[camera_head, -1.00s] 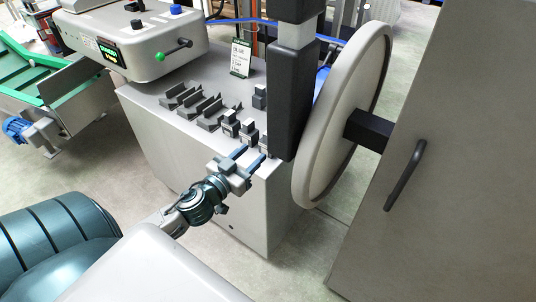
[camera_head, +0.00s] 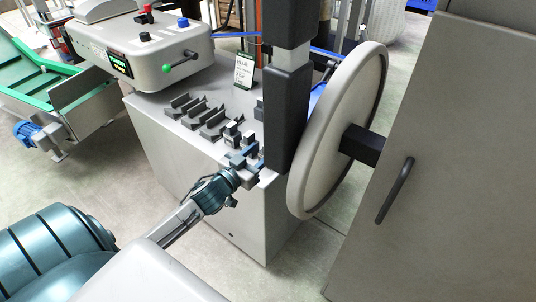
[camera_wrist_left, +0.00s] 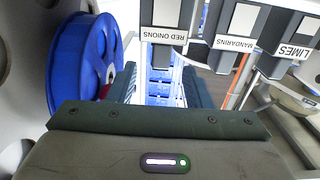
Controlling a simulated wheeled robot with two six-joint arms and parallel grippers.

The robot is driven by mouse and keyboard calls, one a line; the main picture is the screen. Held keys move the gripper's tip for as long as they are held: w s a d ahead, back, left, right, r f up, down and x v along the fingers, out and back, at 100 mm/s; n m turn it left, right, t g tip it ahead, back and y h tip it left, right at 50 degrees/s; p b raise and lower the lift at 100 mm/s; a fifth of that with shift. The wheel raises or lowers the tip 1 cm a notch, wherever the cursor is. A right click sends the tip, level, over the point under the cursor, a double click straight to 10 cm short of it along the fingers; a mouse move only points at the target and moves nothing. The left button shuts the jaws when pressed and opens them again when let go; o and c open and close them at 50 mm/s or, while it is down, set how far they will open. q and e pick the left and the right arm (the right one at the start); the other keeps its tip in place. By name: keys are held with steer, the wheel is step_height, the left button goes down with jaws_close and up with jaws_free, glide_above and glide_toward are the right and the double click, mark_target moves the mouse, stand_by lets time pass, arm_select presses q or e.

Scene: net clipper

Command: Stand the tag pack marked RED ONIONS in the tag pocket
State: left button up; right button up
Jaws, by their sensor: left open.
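The RED ONIONS tag pack (camera_wrist_left: 165,22) shows at the top of the left wrist view, a dark block with a pale face and white label. My left gripper (camera_wrist_left: 160,88) is open, and the pack lies just past its fingertips, in line with the gap. The MANDARINS pack (camera_wrist_left: 235,28) and LIMES pack (camera_wrist_left: 292,35) stand to its right. In the head view my left gripper (camera_head: 249,158) is at the near right edge of the grey cabinet top, beside the small packs (camera_head: 232,131), whose labels I cannot read. Several dark angled holders (camera_head: 210,124) stand left of them; I cannot tell which is the tag pocket.
A dark upright post (camera_head: 288,110) and a large pale wheel (camera_head: 338,130) stand close right of the gripper. A control box (camera_head: 150,50) with a green-knobbed lever and a printed card (camera_head: 244,71) are behind. The cabinet top (camera_head: 150,108) has bare room at left.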

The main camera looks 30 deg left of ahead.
arm_select(q)
steer(key=shift+w, duration=0.45)
steer(key=w, duration=0.3)
steer(key=shift+w+d+f+b, duration=0.15)
steer(key=shift+w+b, duration=0.15)
steer(key=shift+w, duration=0.3)
arm_select(e)
step_height(320, 180, up, 2)
steer(key=shift+r, duration=0.15)
arm_select(q)
jaws_close()
arm_select(e)
steer(key=shift+a, duration=0.1)
